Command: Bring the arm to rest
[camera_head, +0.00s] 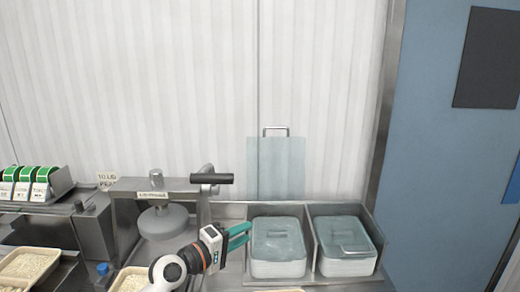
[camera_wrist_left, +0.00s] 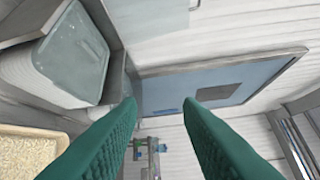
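My left gripper (camera_head: 238,236) has teal fingers and reaches up from the lower middle of the head view, beside the left clear-lidded container (camera_head: 278,268). In the left wrist view its fingers (camera_wrist_left: 160,103) stand apart with nothing between them, so it is open and empty. Whether it touches the container cannot be told. My right gripper is in neither view.
A second lidded container (camera_head: 345,262) stands to the right in the metal frame. A press-like device (camera_head: 160,220) with a black handle stands at the left. Rice trays (camera_head: 28,268) lie lower left. A blue door (camera_head: 445,120) is at the right.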

